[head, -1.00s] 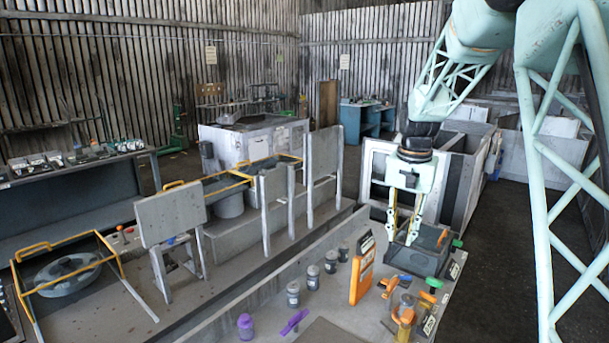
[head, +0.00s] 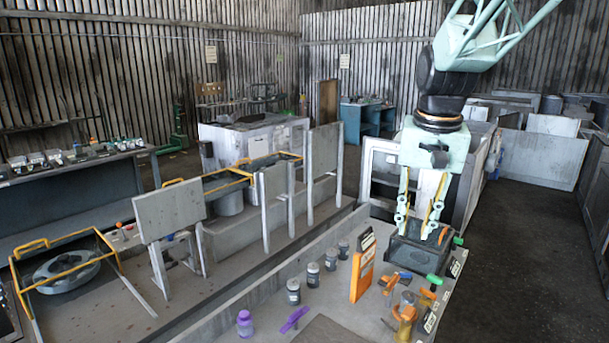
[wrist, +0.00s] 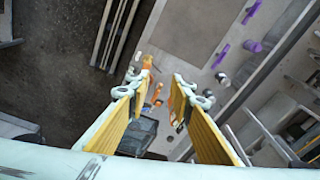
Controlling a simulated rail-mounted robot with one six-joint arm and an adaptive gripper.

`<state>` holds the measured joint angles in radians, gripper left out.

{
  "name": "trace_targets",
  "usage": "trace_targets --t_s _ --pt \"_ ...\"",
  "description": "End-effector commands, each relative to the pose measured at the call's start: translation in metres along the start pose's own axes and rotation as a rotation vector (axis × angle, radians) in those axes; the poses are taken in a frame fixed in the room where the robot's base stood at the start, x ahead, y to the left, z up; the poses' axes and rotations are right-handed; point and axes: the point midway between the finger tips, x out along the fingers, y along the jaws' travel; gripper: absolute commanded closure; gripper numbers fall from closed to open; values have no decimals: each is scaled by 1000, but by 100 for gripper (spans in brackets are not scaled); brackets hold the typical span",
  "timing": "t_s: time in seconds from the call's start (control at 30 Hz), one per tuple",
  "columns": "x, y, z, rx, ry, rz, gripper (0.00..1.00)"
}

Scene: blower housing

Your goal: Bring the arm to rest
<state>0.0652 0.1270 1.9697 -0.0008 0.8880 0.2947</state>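My gripper (head: 416,228) points down at the right end of the grey bench (head: 345,310). Its two fingers stand apart with nothing seen between them; the wrist view also shows the open gap between the fingertips (wrist: 164,78). In the head view the fingertips overlap the dark open-topped box (head: 418,256) on the bench. I cannot tell how high above it they are. The same box seems to show in the wrist view (wrist: 140,137), below and partly behind the left finger.
An orange upright panel (head: 362,270), several dark jars (head: 312,275), a purple jar (head: 245,324) and orange-handled tools (head: 404,315) stand on the bench. Grey stands (head: 170,214) line the left. The dark floor (head: 520,240) at right is clear.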

Motion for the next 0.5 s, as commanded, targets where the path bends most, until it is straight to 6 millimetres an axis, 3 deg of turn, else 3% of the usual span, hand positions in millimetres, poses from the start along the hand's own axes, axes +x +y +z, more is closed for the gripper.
trace_targets --t_s 0.5 --pt "-42 17 84 -86 44 -15 79"
